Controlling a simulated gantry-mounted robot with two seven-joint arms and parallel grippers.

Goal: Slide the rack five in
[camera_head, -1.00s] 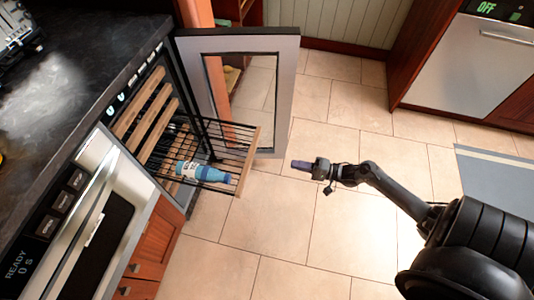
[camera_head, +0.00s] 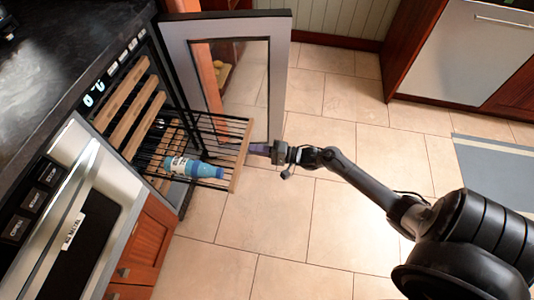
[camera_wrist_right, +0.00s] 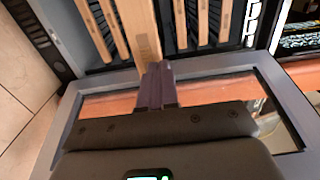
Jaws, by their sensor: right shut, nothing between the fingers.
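A wire rack with a wooden front (camera_head: 240,160) sticks out of the open cooler cabinet, in line with the opening. A blue bottle with a white label (camera_head: 205,170) lies on its wires. My right gripper (camera_head: 257,149) is shut and empty, at the outer face of the wooden front, near its middle. In the right wrist view its dark fingers (camera_wrist_right: 155,78) point at the end of a wooden front (camera_wrist_right: 145,40); they look touching or nearly so, and I cannot tell which. My left gripper is not in view.
The cabinet's glass door (camera_head: 283,80) stands wide open just behind the rack. Other wooden-fronted racks (camera_head: 135,115) sit inside the cabinet. An oven (camera_head: 70,210) is at the left. The tiled floor (camera_head: 290,225) in front is clear.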

